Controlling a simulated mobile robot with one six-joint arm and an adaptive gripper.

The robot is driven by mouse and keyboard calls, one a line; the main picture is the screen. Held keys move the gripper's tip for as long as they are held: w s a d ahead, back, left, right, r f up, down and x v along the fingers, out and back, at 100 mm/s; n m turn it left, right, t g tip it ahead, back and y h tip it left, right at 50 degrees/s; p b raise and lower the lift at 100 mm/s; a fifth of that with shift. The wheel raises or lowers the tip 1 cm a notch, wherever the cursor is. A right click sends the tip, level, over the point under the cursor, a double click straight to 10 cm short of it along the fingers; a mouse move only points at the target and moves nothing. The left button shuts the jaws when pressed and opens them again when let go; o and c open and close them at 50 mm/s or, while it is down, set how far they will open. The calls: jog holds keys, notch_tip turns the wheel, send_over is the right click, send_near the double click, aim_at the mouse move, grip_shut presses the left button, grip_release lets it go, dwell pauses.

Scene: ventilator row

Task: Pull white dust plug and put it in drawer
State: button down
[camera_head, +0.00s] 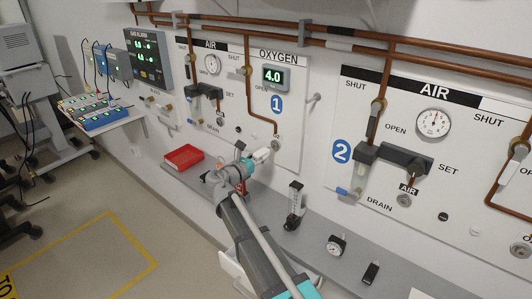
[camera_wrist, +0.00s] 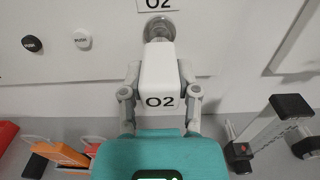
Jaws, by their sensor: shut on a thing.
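My gripper (camera_wrist: 160,95) is shut on a white block-shaped connector marked O2 (camera_wrist: 159,75), its fingers on either side. The connector's far end is in line with and up against the round metal O2 outlet (camera_wrist: 158,27); I cannot tell how far it is seated. In the head view my gripper (camera_head: 252,161) holds the white connector (camera_head: 262,155) at panel 1. A small round white plug (camera_wrist: 82,37) sits on the wall left of the outlet, apart from my gripper, with a black plug (camera_wrist: 32,44) farther left. A white, drawer-like open box (camera_head: 233,268) shows below the shelf, partly hidden by my arm.
The grey shelf (camera_head: 330,225) runs below the panels. It holds a red tray (camera_head: 183,157), a flowmeter (camera_head: 294,205), a gauge (camera_head: 335,246) and a black item (camera_head: 370,272). In the wrist view, an orange item (camera_wrist: 62,152) lies left and a flowmeter (camera_wrist: 265,132) right.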

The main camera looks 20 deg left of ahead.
aim_at(255, 159)
jog(key=shift+s+a, duration=0.2)
jog(key=shift+s, duration=0.3)
dwell(0.7)
jog(key=shift+s+a, duration=0.15)
jog(key=shift+s, duration=0.2)
jog(key=shift+s+a, duration=0.25)
jog(key=shift+s, duration=0.4)
jog(key=shift+s+a, duration=0.15)
jog(key=shift+s, duration=0.15)
jog(key=shift+s+a, duration=0.25)
jog(key=shift+s, duration=0.4)
jog(key=shift+s+a, duration=0.3)
jog(key=shift+s, duration=0.35)
jog(key=shift+s+a, duration=0.1)
jog(key=shift+s, duration=0.25)
jog(key=shift+a, duration=0.15)
